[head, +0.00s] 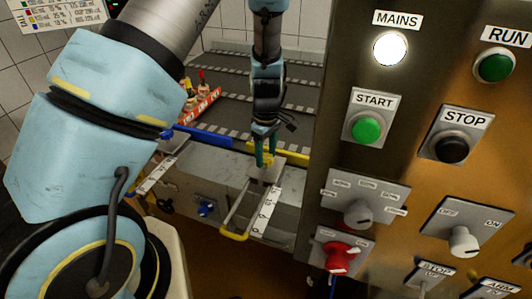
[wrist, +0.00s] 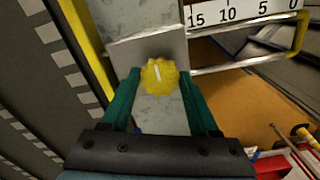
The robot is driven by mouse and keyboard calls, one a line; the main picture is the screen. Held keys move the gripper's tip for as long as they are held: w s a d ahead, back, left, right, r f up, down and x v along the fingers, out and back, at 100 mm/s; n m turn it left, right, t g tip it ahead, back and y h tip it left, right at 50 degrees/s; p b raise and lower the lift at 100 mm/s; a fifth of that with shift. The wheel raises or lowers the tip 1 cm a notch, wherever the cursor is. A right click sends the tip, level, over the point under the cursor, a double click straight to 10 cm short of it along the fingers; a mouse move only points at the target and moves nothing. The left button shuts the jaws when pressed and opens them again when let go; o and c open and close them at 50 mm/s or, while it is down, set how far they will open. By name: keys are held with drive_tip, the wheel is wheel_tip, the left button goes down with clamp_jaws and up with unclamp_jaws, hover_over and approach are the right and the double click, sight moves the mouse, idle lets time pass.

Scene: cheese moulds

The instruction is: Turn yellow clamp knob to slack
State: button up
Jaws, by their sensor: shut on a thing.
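The yellow clamp knob (wrist: 160,76) is a scalloped disc with a white pointer line, on a grey metal block. In the wrist view the line points up and slightly left. My gripper (wrist: 161,92) has its green fingers on either side of the knob, shut on it. In the head view my gripper (head: 265,158) points down at the knob (head: 267,159), which is partly hidden by the fingers. The slack and tight marks are not readable.
A white scale (wrist: 240,12) and a yellow-ended guide frame (head: 234,235) lie beside the knob. A control panel (head: 415,120) with buttons and switches stands close on the right. A blue knob (head: 206,208) sits on the machine's front. A conveyor (head: 300,85) runs behind.

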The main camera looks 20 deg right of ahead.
sight(266, 158)
idle(0.4)
drive_tip(key=o, duration=1.4)
wheel_tip(266, 158, up, 11)
drive_tip(key=shift+f+b, duration=0.1)
drive_tip(key=shift+b, duration=0.85)
drive_tip(key=s+a+r+m, duration=0.1)
drive_tip(key=a+r+m, duration=0.1)
drive_tip(key=a, duration=0.8)
drive_tip(key=s+a+r+m+t, duration=0.1)
drive_tip(key=a+m, duration=0.1)
drive_tip(key=a, duration=0.8)
drive_tip(key=s+a+r+m, duration=0.1)
drive_tip(key=a+r+m, duration=0.1)
drive_tip(key=a, duration=0.8)
drive_tip(key=shift+s+r+m+t, duration=0.3)
drive_tip(key=shift+r+m, duration=0.05)
drive_tip(key=shift+m, duration=0.15)
